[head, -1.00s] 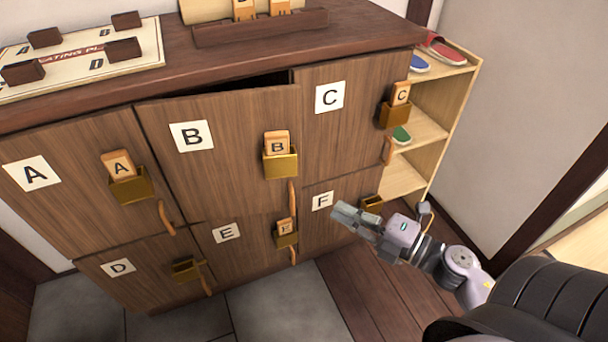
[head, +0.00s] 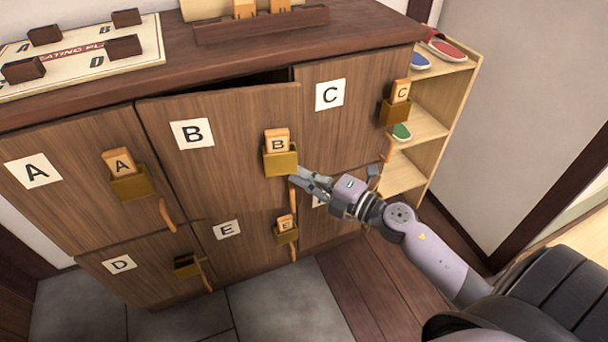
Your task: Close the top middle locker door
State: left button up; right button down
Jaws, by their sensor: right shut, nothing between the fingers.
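The top middle locker door (head: 222,165), marked B, stands slightly ajar, with a dark gap along its top edge. It carries a brass holder (head: 280,163) with a wooden tag B (head: 277,141) in it. Its curved wooden handle (head: 293,197) is on the right side, partly behind my gripper. My right gripper (head: 297,178) is shut and empty, its tips at the right edge of door B, just above the handle. I cannot tell if they touch it. My left gripper is out of view.
Doors A (head: 75,185) and C (head: 345,125) flank door B and look shut. Brass tag holders and handles stick out from the doors. A shoe shelf (head: 432,125) stands at the right. A seating board (head: 80,55) lies on the cabinet top (head: 350,35).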

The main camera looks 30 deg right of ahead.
aim_at(299, 152)
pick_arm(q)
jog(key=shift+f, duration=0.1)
pick_arm(e)
jog(key=w+y+b, duration=0.1)
jog(key=w, duration=0.1)
jog(key=w+d+n+g+y+b, duration=0.2)
jog(key=w+b, duration=0.1)
jog(key=shift+w+f, duration=0.25)
jog(key=shift+w, duration=0.1)
jog(key=shift+w+d+r+n+y+b, duration=0.15)
jog(key=shift+w+n+y+b, duration=0.2)
jog(key=shift+w, duration=0.2)
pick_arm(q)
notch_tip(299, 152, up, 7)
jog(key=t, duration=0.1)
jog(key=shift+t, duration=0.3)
pick_arm(e)
jog(key=shift+d+r, duration=0.1)
jog(key=shift+r, duration=0.15)
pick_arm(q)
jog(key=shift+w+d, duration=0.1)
pick_arm(e)
jog(key=shift+d+r, duration=0.1)
jog(key=shift+s+d, duration=0.25)
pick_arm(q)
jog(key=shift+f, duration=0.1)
pick_arm(e)
jog(key=v, duration=1.1)
jog(key=shift+s+g, duration=0.15)
jog(key=shift+g, duration=0.15)
